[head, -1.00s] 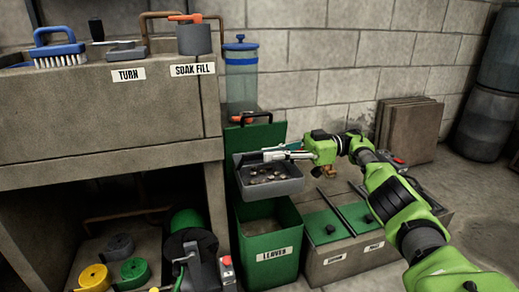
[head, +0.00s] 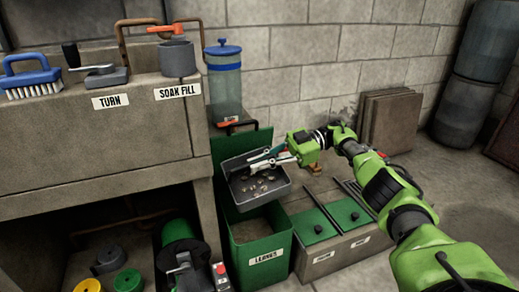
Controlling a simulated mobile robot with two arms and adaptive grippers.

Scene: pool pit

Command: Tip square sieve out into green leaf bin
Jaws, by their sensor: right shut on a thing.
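The square sieve (head: 256,187) is a dark grey tray with several small pale and brown bits in it. My right gripper (head: 272,160) is shut on its back rim and holds it above the green leaf bin (head: 262,255). The sieve is tilted, with its inside turned toward the camera. The bits still lie inside it. The bin is labelled LEAVES, its lid stands open behind it, and its mouth is partly hidden under the sieve. My left gripper does not show.
A low box with green lids (head: 340,222) stands right of the bin. A concrete bench (head: 110,140) with a brush (head: 30,80) and a grey pot (head: 177,58) is at left. A blue-lidded clear canister (head: 224,80) stands behind. Open floor lies at right.

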